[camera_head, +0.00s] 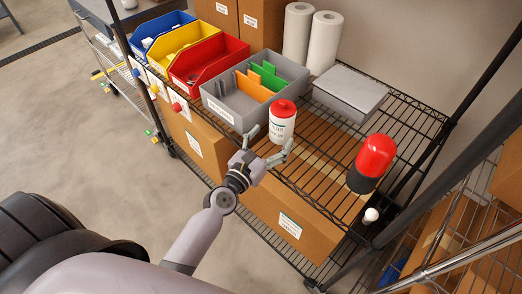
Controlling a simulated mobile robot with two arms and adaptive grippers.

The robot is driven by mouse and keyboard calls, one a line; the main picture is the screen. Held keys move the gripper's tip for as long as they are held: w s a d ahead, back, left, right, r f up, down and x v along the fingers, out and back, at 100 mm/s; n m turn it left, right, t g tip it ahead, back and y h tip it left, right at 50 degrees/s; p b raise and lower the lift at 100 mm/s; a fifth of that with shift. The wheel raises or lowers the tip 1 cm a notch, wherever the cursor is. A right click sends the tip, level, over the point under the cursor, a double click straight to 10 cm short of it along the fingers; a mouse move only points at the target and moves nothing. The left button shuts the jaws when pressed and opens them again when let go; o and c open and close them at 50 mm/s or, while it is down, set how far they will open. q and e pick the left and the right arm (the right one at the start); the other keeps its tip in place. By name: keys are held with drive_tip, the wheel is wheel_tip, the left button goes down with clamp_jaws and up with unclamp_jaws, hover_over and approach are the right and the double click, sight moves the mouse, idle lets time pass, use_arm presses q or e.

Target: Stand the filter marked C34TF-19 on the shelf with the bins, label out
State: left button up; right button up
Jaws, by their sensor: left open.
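A white filter (281,128) with a red top stands upright on the wire shelf (318,165) that holds the bins, in front of the grey bin. Dark print shows on its front side, facing me, too small to read. My left gripper (269,143) is open at the filter's near side, its fingers spread around the lower part. I cannot tell whether the fingers touch it. My right gripper is not in view.
Blue (161,29), yellow (184,45), red (208,61) and grey (254,90) bins line the shelf's left. A lidded grey box (350,92), paper rolls (323,42) and a red-and-black cylinder (371,162) stand to the right. Bare shelf lies between filter and cylinder.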

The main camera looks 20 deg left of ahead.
use_arm(q)
drive_tip(key=shift+s+a+b, duration=0.2)
drive_tip(key=shift+s+b, duration=0.05)
drive_tip(key=shift+s, duration=1.15)
drive_tip(key=shift+s+a+b, duration=0.2)
drive_tip(key=shift+s, duration=1.2)
